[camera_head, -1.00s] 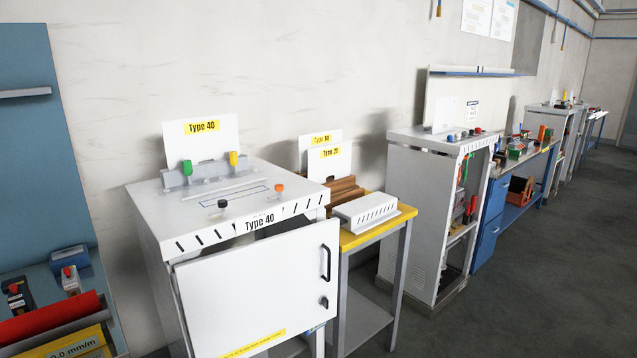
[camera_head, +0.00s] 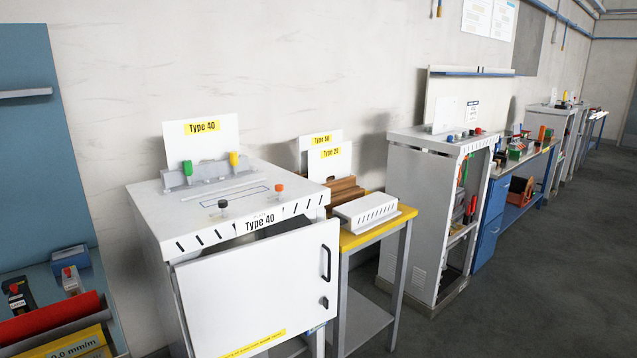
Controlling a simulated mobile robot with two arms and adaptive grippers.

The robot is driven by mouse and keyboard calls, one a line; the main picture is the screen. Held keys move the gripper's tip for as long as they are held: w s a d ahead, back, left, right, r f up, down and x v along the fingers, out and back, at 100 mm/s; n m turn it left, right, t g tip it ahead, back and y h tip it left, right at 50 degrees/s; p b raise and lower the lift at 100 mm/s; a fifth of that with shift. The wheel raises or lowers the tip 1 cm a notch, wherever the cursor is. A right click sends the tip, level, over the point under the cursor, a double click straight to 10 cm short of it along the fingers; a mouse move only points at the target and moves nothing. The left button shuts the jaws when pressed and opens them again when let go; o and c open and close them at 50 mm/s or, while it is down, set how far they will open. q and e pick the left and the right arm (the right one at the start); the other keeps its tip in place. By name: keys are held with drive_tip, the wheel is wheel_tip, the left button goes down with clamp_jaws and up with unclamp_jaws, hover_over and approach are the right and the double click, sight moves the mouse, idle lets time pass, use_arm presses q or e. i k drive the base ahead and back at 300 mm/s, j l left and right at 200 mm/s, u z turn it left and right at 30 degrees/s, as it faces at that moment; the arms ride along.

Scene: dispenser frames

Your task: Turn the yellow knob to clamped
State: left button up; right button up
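The yellow knob (camera_head: 234,159) stands upright at the right end of a grey clamp bar (camera_head: 211,172) on top of a white Type 40 cabinet (camera_head: 165,212). A green knob (camera_head: 187,168) stands at the bar's left end. A white sign plate (camera_head: 201,139) marked "Type 40" rises behind the bar. Whether the yellow knob is clamped cannot be told from here. Neither of my grippers is in view.
The cabinet's white door (camera_head: 262,290) stands ajar at the front. A black knob (camera_head: 222,204) and an orange knob (camera_head: 279,188) sit near the top's front edge. A yellow-edged table (camera_head: 385,232) stands to the right. Open grey floor (camera_head: 530,290) lies at the right.

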sight(234, 155)
drive_tip(key=i+l, duration=0.25)
drive_tip(key=l, duration=0.15)
drive_tip(key=i+l+u, duration=0.1)
drive_tip(key=i+l, duration=0.15)
drive_tip(key=l, duration=0.15)
drive_tip(key=i+l, duration=0.2)
drive_tip(key=l, duration=0.2)
